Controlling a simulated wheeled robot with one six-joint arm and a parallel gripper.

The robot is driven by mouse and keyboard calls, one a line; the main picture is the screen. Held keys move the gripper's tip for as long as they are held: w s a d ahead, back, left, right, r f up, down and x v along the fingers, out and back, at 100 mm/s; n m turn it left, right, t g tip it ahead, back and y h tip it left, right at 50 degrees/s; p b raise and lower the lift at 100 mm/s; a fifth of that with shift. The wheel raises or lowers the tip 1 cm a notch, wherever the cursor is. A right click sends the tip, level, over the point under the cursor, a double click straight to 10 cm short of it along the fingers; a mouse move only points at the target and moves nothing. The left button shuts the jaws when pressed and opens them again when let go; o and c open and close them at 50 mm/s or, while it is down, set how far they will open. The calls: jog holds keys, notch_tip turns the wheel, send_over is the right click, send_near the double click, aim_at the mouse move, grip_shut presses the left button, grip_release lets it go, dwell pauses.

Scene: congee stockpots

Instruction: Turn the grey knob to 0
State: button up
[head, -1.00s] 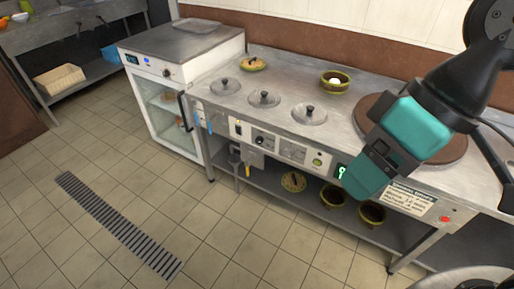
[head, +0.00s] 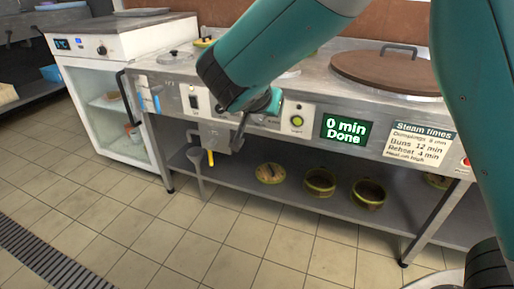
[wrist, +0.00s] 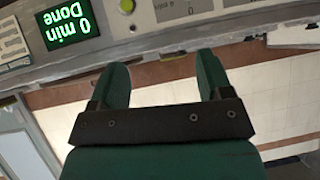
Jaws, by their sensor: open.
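My gripper (wrist: 163,62) is open and empty in the wrist view, its two green fingers spread below the steel front panel, which appears upside down. In the head view my gripper (head: 256,118) is at the control panel, covering the part between a switch (head: 194,102) and a green button (head: 298,121). I cannot make out the grey knob; it is hidden behind my arm or outside the wrist frame.
The display (head: 345,130) reads "0 min Done", with a steam times label (head: 420,143) beside it. A lower shelf (head: 235,178) holds several pots. A white cabinet (head: 118,85) with its own dark knob (head: 102,50) stands left. The tiled floor in front is clear.

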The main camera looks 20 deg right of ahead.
notch_tip(320, 180, down, 9)
jog(key=w+a+m+t+h+b, duration=0.2)
jog(key=w+b, duration=0.1)
jog(key=b, duration=0.3)
jog(key=m+t+h+p, duration=0.15)
jog(key=t+p, duration=0.25)
jog(key=p, duration=0.5)
send_near(258, 117)
jog(key=shift+h, duration=0.35)
jog(key=x, duration=0.2)
jog(key=b+x, duration=0.1)
jog(key=x, duration=0.2)
jog(key=b+x, duration=0.1)
jog(key=x, duration=0.2)
jog(key=shift+w+a+f, duration=0.1)
jog(key=shift+w+f, duration=0.1)
jog(key=shift+f, duration=0.1)
jog(key=shift+w+d+r, duration=0.1)
jog(key=shift+w+d, duration=0.2)
jog(key=shift+w, duration=0.2)
jog(key=c, duration=0.9)
